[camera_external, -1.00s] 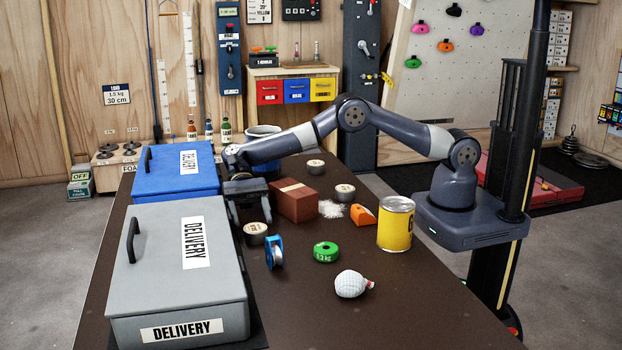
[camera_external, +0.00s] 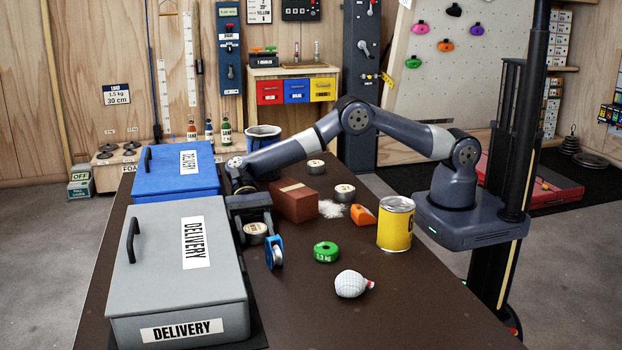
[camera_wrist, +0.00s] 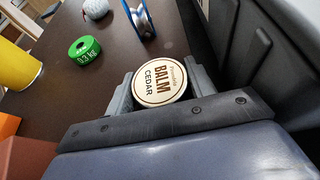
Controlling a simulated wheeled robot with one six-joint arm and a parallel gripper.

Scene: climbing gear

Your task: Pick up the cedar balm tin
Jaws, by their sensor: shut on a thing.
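The cedar balm tin (camera_wrist: 160,83) is round with a cream lid reading "BALM CEDAR" and sits between my gripper's two fingers in the wrist view. In the external view the tin (camera_external: 255,229) is on the dark table, just right of the grey delivery box. My gripper (camera_external: 256,232) is down around it, shut on its sides. The gripper also shows in the wrist view (camera_wrist: 160,88), one finger on each side of the tin. The tin appears to rest on the table.
A blue pulley wheel (camera_external: 275,252) stands close beside the right finger. The grey delivery box (camera_external: 160,300) is close on the left. A red-brown block (camera_external: 296,206) lies behind right. A green weight (camera_external: 326,252), white ball (camera_external: 350,284) and yellow can (camera_external: 395,228) stand further right.

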